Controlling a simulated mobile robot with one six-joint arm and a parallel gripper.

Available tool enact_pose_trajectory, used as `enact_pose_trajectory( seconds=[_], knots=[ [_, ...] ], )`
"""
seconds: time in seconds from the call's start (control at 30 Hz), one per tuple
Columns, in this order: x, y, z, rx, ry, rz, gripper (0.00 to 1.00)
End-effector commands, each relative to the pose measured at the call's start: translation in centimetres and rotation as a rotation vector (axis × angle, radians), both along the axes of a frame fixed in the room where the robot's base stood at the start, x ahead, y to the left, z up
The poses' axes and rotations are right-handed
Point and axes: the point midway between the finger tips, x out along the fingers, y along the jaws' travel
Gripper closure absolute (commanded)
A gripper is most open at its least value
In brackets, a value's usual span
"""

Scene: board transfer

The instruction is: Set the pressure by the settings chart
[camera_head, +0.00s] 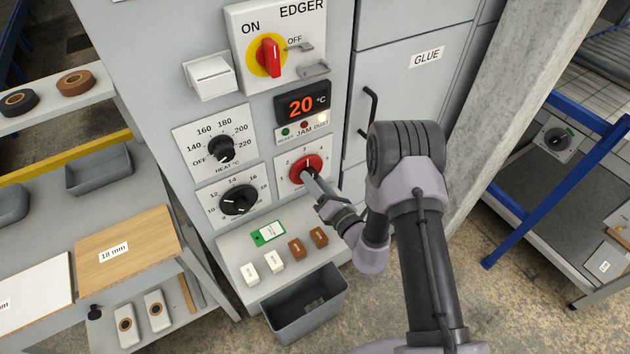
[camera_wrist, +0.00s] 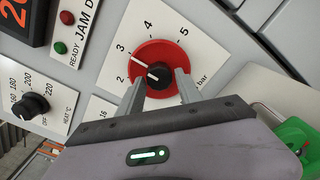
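The pressure dial is a red disc (camera_head: 306,168) on a white plate, with a black knob (camera_wrist: 161,74) at its centre in the wrist view. Its scale shows 2 to 5 and "bar". The knob's white line points between 2 and 3. My gripper (camera_wrist: 161,80) is at the dial, with one finger on each side of the black knob. The fingers stand apart and look open, with no clear grip on it. In the head view my gripper (camera_head: 309,177) reaches the dial from the lower right.
A heat dial (camera_head: 221,149), another black dial (camera_head: 238,200), a red main switch (camera_head: 269,57) and a 20 °C display (camera_head: 302,105) surround the pressure dial. Below are small white and brown blocks and an open grey drawer (camera_head: 335,291). A handled cabinet door (camera_head: 390,90) stands right.

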Motion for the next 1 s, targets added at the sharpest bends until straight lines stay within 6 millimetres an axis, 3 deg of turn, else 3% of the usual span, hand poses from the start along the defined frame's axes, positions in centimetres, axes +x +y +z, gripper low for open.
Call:
enact_pose_trajectory(
  seconds=[0.33, 0.47, 0.57, 0.8, 1.0],
  knots=[
    [0.0, 0.0, 0.1, 0.000, -0.002, -0.001, 0.44],
    [-0.8, -0.7, 0.1, 0.000, -0.001, -0.001, 0.44],
    [-2.8, -2.0, 0.1, 0.000, 0.003, -0.004, 0.44],
    [-9.3, -6.6, 0.0, 0.003, 0.006, -0.008, 0.44],
    [-13.1, -9.2, 0.1, 0.002, 0.003, -0.007, 0.44]
  ],
)
